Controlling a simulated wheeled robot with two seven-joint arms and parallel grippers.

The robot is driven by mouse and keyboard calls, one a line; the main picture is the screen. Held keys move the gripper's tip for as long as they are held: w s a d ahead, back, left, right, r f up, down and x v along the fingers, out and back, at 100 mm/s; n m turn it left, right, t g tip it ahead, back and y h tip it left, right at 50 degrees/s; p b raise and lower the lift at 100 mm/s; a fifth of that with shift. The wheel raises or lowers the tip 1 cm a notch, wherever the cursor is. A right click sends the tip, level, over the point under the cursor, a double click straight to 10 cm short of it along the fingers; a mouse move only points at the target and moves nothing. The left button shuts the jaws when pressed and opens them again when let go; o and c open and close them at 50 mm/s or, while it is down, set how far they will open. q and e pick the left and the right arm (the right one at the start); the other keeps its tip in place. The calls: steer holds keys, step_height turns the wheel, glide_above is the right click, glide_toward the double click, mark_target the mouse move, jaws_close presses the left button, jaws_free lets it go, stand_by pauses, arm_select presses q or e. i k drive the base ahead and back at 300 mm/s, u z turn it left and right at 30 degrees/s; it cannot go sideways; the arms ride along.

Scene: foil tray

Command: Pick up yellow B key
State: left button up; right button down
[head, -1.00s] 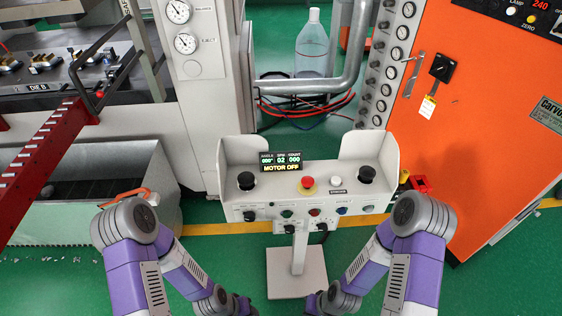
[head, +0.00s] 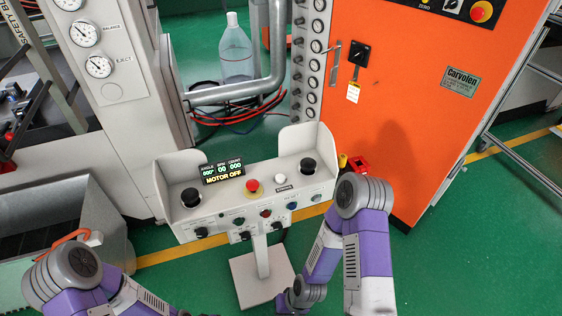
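No key marked B can be made out. A small yellow object (head: 342,160) shows just behind the right end of the control console (head: 187,227), beside a red object (head: 358,166); it is too small to tell what it is. My two arms come in from the bottom, left and right of the console. Both grippers are outside the picture, so what they hold is hidden.
The console stands on a pedestal with a pale base plate (head: 262,281). Behind it are an orange cabinet (head: 420,120) with a hanging tag, a grey pipe (head: 235,92) and a clear bottle (head: 236,52). Green floor (head: 450,260) is open at the right.

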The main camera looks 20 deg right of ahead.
mark_target(342, 158)
steer(key=k, duration=0.5)
steer(key=z, duration=1.25)
steer(key=i, duration=0.65)
steer(key=u, duration=0.25)
